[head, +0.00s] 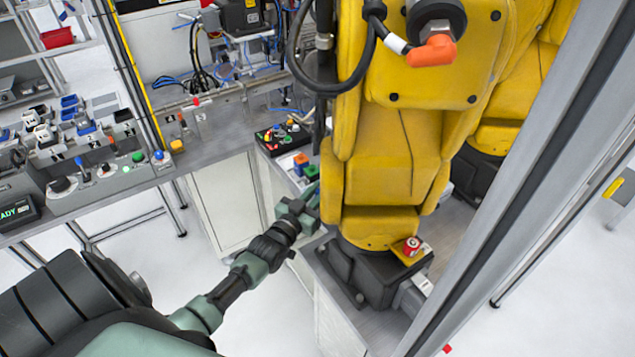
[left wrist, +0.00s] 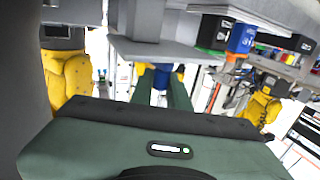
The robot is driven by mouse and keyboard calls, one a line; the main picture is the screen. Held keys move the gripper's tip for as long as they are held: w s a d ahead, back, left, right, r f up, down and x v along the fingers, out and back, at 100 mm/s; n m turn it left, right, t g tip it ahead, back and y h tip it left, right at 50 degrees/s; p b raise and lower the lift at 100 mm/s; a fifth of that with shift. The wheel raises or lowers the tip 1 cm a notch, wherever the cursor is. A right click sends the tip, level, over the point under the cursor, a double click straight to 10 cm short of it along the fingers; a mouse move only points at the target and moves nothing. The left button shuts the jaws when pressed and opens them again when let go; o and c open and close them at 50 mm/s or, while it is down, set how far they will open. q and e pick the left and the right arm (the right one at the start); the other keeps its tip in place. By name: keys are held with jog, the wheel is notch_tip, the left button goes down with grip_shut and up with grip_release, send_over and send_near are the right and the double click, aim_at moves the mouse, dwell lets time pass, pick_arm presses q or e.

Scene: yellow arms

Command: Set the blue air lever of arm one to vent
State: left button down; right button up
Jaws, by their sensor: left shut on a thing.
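My left gripper (head: 300,207) reaches in from the lower left to the side of the cabinet beside the base of the large yellow arm (head: 385,130). In the left wrist view its two green fingers (left wrist: 161,92) are shut on a small blue part, the blue air lever (left wrist: 160,78), under a grey ledge. The fingers hide most of the lever, so I cannot tell its setting. In the head view the lever is hard to make out behind the gripper. My right gripper is not in view.
Orange, green and blue blocks (head: 305,166) sit on the cabinet top just above my gripper. A button box (head: 283,136) stands behind them. A red knob on a yellow plate (head: 412,247) is on the arm's base. A grey frame post (head: 520,200) crosses the right side.

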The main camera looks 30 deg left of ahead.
pick_arm(q)
jog(key=shift+d+r+n+y+p, duration=0.35)
jog(key=shift+n+y+p, duration=0.2)
jog(key=shift+y, duration=0.35)
jog(key=shift+s+d+f+n+g+y+p, duration=0.15)
jog(key=shift+n+g+y+p, duration=0.15)
jog(key=shift+n+y, duration=0.45)
jog(key=c, duration=1.4)
grip_release()
jog(key=shift+o, duration=0.2)
jog(key=shift+f, duration=0.1)
jog(key=shift+s, duration=0.1)
jog(key=shift+s+d+f, duration=0.15)
jog(key=shift+s, duration=0.4)
jog(key=b+v, duration=0.1)
jog(key=v, duration=0.5)
jog(key=shift+s+b, duration=0.3)
jog(key=shift+b, duration=0.1)
